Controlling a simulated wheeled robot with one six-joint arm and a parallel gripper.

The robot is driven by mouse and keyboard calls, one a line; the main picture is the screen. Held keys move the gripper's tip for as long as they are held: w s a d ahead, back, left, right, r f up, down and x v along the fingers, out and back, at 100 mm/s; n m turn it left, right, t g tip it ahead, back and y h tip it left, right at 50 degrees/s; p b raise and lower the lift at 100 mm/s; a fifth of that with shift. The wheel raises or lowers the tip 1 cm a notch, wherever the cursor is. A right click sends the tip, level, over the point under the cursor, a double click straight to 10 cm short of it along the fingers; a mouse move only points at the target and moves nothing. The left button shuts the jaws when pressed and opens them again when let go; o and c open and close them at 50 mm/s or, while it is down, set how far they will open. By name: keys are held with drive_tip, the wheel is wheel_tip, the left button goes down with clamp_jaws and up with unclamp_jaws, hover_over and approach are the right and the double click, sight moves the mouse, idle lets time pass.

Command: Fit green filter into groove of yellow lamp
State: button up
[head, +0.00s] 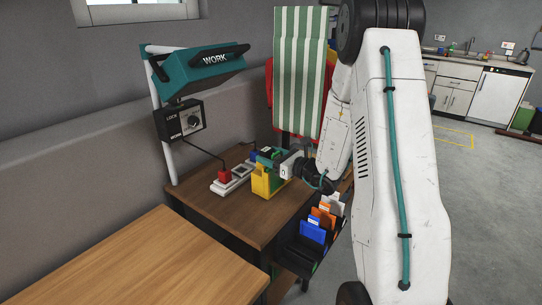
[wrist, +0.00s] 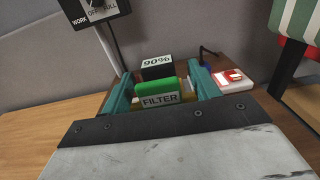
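The yellow lamp (head: 263,183) stands on the dark wooden table in the head view, just left of my gripper (head: 279,161). The green filter (wrist: 156,90), with a white FILTER label, stands upright between the two teal fingers of my gripper (wrist: 160,76) in the wrist view. A gap shows between the filter and the right finger, so the gripper looks open around it. Yellow parts of the lamp show beside the filter. The filter's lower edge and the groove are hidden, so I cannot tell how deep it sits.
A black box marked 90% (wrist: 157,68) is behind the filter. A white block with a red top (wrist: 234,78) sits on the table. A black rack of colored cards (head: 312,236) hangs at the table's front. A teal WORK lamp (head: 207,66) stands behind on a white pole.

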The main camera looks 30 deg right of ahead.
drive_tip(key=v, duration=0.7)
drive_tip(key=shift+s+d, duration=0.1)
drive_tip(key=shift+s, duration=0.3)
idle(0.3)
